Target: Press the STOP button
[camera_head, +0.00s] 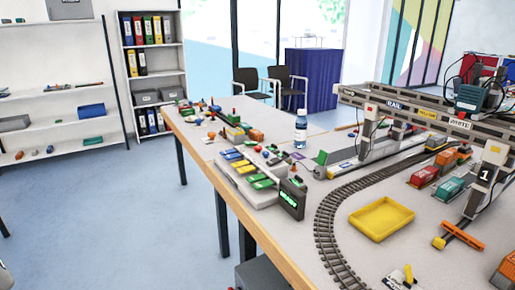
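No label reading STOP is legible in the head view, so I cannot tell which part is the STOP button. A control panel with rows of blue, yellow and green keys (243,166) sits near the table's left edge. A dark box with a lit green display (291,198) stands at the panel's near right end. Small red parts show around the panel, too small to identify. My gripper is not in view.
The long table (300,255) carries a curved track (328,215), a yellow tray (381,218), a gantry crane (440,115) and a bottle (301,128). Shelves (60,90) stand at the back left. Chairs (270,82) stand behind the table. The floor (110,220) left of it is clear.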

